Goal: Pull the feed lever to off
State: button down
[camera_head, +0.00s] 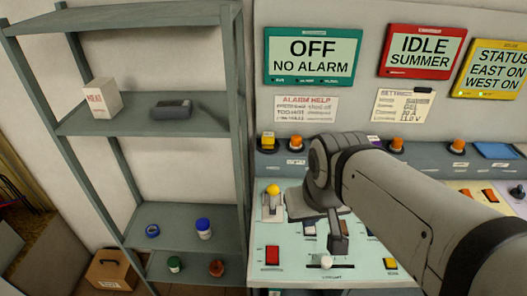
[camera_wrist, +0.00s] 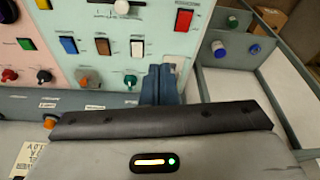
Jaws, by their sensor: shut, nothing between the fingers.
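A lever with a yellow knob (camera_head: 272,190) stands on a pale plate at the left of the green control panel (camera_head: 262,230) in the head view. I cannot read its label, so I cannot confirm it is the feed lever. My gripper (camera_head: 338,243) is shut and empty, pointing down over the panel, right of and below that lever in the picture, apart from it. A slider with a white knob (camera_head: 326,262) is just below the fingertips. In the wrist view, my shut fingers (camera_wrist: 165,80) are near a red rocker switch (camera_wrist: 184,20); the yellow knob is not visible.
A green-framed display (camera_head: 313,56) reads OFF, NO ALARM. A red rocker switch (camera_head: 272,256) and several other switches surround the gripper. A grey shelf (camera_head: 150,125) stands close on the left. Orange buttons (camera_head: 397,145) line the ledge behind my arm.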

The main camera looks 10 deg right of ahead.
jog(key=w+b, duration=0.1)
jog(key=w, duration=0.6)
jog(key=g+b, duration=0.2)
jog(key=b, duration=0.1)
send_over(273, 199)
jog(key=w+d, duration=0.1)
jog(key=w, duration=0.7)
notch_tip(273, 199, down, 8)
jog(key=shift+d, duration=0.1)
jog(key=shift+y, duration=0.3)
jog(key=f, duration=0.6)
jog(key=f+p, duration=0.1)
jog(key=f, duration=0.2)
jog(key=shift+w+a, duration=0.25)
jog(key=shift+w, duration=0.1)
jog(key=shift+s+f, duration=0.15)
jog(key=shift+f, duration=0.2)
jog(key=s, duration=0.1)
jog(key=s+r+p, duration=0.1)
jog(key=s, duration=0.1)
jog(key=shift+s, duration=0.1)
jog(key=shift+s+f, duration=0.1)
jog(key=shift+f, duration=0.05)
